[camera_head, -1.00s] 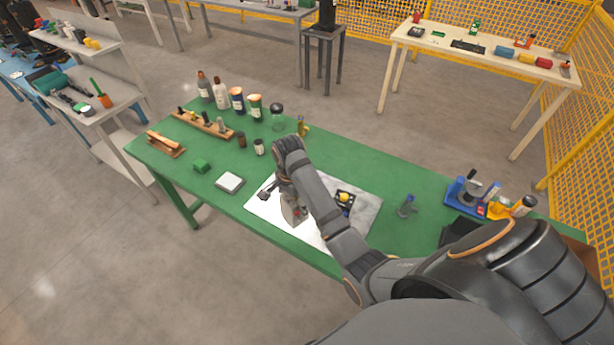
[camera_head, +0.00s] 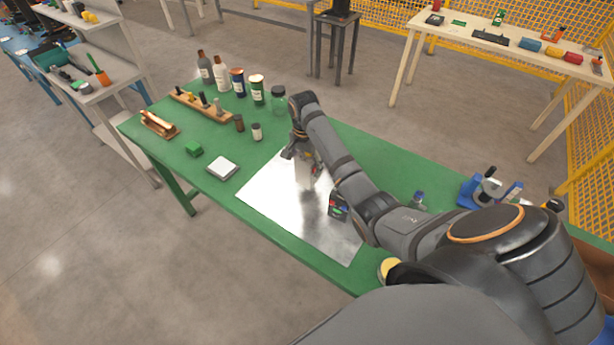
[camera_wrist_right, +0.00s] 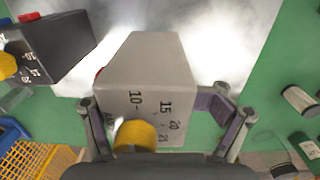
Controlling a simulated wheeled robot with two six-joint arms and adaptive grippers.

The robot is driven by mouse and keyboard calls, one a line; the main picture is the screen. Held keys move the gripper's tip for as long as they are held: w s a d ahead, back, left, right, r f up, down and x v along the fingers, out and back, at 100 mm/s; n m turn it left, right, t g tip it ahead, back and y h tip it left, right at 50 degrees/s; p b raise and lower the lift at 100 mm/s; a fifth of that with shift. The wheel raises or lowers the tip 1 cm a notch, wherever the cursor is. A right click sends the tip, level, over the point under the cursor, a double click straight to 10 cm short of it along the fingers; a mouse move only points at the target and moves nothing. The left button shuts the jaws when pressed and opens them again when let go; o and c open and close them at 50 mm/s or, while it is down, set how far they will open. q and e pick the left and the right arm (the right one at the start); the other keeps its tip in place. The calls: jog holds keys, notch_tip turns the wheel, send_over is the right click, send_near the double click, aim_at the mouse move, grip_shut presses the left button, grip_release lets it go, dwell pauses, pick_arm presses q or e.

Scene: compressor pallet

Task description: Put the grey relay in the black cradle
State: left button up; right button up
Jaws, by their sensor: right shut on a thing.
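My right gripper (camera_head: 304,160) is shut on the grey relay (camera_head: 304,176), over the pale shiny mat (camera_head: 290,215). In the right wrist view, the grey relay (camera_wrist_right: 150,70) sits between the fingers of my right gripper (camera_wrist_right: 160,112). It has a yellow dial and printed numbers, with a bit of red at its left edge. How far it is above the mat is unclear. A dark relay-like block (camera_wrist_right: 58,45) with a yellow dial stands apart on the left; it also shows in the head view (camera_head: 338,207). I cannot make out the black cradle. My left gripper is out of view.
A blue stand (camera_head: 472,190) is at the right. My right arm covers the table's right part.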

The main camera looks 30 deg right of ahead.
jog(key=shift+w+d+f, duration=0.5)
jog(key=shift+d+f, duration=0.05)
jog(key=shift+f, duration=1.8)
jog(key=o, duration=1.8)
jog(key=shift+f, duration=0.1)
